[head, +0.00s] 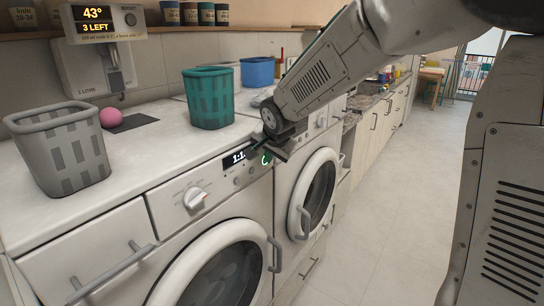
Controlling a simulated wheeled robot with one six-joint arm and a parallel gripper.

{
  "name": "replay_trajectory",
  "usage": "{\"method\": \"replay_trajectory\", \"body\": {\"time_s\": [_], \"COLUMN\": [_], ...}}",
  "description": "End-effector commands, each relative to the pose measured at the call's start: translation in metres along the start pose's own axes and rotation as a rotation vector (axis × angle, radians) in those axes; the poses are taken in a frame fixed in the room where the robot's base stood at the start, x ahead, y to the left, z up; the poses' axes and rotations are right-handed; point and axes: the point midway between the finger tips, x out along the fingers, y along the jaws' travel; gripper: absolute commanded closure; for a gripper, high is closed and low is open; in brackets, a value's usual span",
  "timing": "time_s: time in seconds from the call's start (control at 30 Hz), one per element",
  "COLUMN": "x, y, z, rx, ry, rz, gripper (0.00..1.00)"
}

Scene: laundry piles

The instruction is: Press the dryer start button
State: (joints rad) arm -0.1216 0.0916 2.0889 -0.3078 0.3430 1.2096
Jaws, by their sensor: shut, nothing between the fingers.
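The near front-loading machine (215,262) has a control panel with a white dial (195,198), small knobs and a lit display (235,157) that begins "1:1". A green-lit round button (266,159) sits at the right end of this panel, partly hidden by my gripper. My gripper (277,152) is shut and empty, right at the green button. I cannot tell whether it touches the button. A second machine (308,190) with a round door stands just beyond. No label shows which machine is the dryer.
On the machine top stand a grey basket (58,150), a pink ball (110,117) and a teal basket (208,98). A blue bin (257,71) is behind. Door handles (275,255) stick out in front. The floor (390,220) to the right is clear.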

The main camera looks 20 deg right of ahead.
Motion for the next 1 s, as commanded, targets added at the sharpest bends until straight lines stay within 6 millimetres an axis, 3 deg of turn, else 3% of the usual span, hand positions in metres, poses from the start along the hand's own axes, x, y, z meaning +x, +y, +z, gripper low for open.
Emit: {"method": "replay_trajectory", "body": {"time_s": [0.17, 0.37, 0.7, 1.0], "x": [-0.003, -0.017, -0.092, -0.116], "y": [-0.001, 0.029, 0.026, 0.026], "z": [0.0, -0.006, -0.002, -0.001], "rx": [-0.003, 0.002, -0.007, -0.007], "ry": [0.002, 0.003, 0.0, -0.003], "rz": [-0.015, -0.008, -0.012, -0.008], "gripper": [1.0, 1.0, 1.0, 1.0]}}
